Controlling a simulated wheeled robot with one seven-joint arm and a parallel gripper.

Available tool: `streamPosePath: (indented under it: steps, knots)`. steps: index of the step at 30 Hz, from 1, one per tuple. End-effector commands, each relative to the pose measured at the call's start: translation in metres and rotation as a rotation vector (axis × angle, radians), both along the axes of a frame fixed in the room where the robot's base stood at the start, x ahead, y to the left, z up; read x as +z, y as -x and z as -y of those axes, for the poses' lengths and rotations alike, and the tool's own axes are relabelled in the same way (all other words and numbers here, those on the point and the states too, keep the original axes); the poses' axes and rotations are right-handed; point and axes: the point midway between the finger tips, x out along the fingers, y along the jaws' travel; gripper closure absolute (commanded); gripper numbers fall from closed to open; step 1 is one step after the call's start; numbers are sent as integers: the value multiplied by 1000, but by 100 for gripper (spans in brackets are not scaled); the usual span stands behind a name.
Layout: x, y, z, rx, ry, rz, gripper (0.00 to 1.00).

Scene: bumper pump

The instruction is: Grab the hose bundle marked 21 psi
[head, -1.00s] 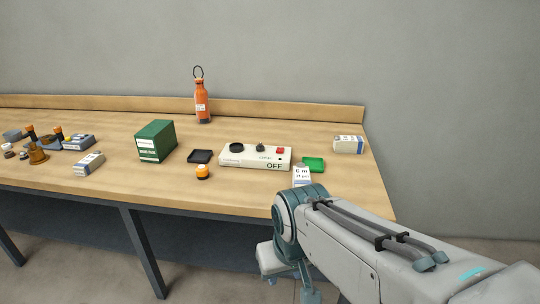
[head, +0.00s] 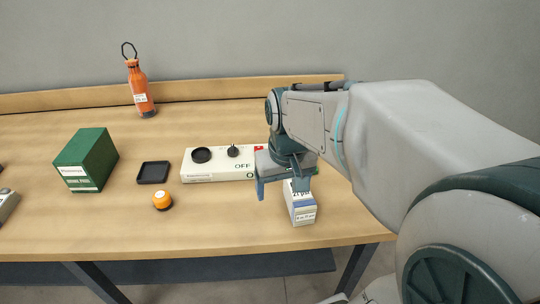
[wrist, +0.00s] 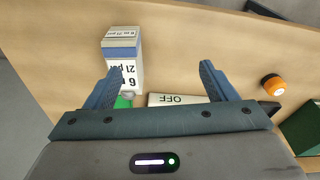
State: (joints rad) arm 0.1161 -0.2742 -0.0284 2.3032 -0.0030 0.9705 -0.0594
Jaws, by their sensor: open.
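The hose bundle marked 21 psi (head: 300,208) is a small white block with a blue-grey band, lying on the bench's right part near the front edge. In the wrist view the bundle (wrist: 122,62) shows a "21 psi" label and lies beyond the tip of the left finger, off to the left of the jaw gap. My gripper (head: 282,188) is open and points down by the bundle, its fingers partly covering the bundle's far end. In the wrist view my gripper (wrist: 160,70) has nothing between its fingers. I cannot tell its exact height.
A white control unit marked OFF (head: 218,174) stands left of my gripper, partly hidden by it. A green piece (wrist: 122,102) shows by the left finger. An orange-topped button (head: 162,200), black tray (head: 153,172), green box (head: 86,160) and orange bottle (head: 140,90) stand farther left.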

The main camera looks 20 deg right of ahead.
Motion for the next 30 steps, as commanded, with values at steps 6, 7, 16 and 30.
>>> streamPosePath:
  steps: [6,7,16,30]
  knots:
    - [8,-43,54,-66,-12,-96,22]
    - [8,-47,60,-71,-14,-106,22]
    - [-8,-61,83,-89,-23,-146,22]
    - [-79,-61,81,-87,-22,-141,22]
